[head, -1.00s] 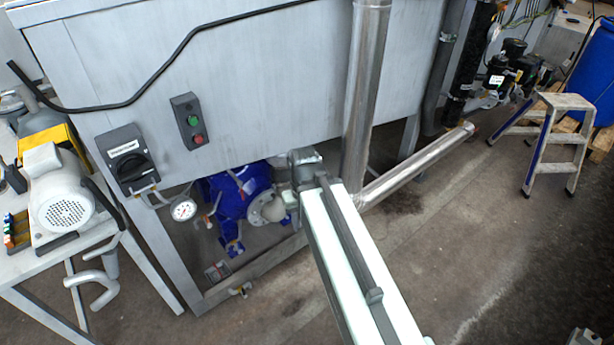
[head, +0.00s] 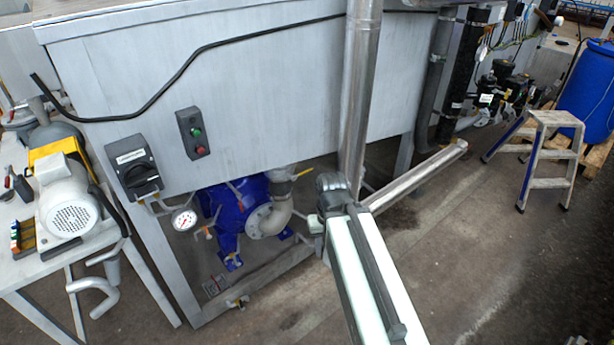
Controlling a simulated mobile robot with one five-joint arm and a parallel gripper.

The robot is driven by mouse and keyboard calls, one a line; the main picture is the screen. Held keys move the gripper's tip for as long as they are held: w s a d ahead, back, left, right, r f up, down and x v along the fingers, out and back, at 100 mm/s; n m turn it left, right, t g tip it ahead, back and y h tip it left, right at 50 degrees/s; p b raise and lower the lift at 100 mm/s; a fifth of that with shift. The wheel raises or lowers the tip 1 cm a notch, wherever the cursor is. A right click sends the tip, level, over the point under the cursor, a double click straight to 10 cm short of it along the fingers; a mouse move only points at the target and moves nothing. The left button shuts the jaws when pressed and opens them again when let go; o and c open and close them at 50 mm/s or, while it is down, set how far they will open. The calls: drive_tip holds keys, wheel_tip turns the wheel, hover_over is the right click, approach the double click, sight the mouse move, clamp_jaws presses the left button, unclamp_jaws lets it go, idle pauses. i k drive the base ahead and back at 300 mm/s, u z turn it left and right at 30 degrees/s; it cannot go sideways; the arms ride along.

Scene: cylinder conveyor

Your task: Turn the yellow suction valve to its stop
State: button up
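A second small valve (head: 238,301) with a yellowish handle sits low on the frame; I cannot tell which is the suction valve. My gripper (head: 314,224) is at the end of my arm, to the right of the elbow and below the yellow lever. It appears apart from both valves. Its fingers are mostly hidden behind my own wrist, so its opening does not show.
A pressure gauge (head: 184,219) is left of the pump. A workbench (head: 75,252) is at left and a step stool (head: 548,150) at right. Floor between is free.

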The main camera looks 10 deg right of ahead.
sight(293, 178)
drive_tip(key=i, duration=0.95)
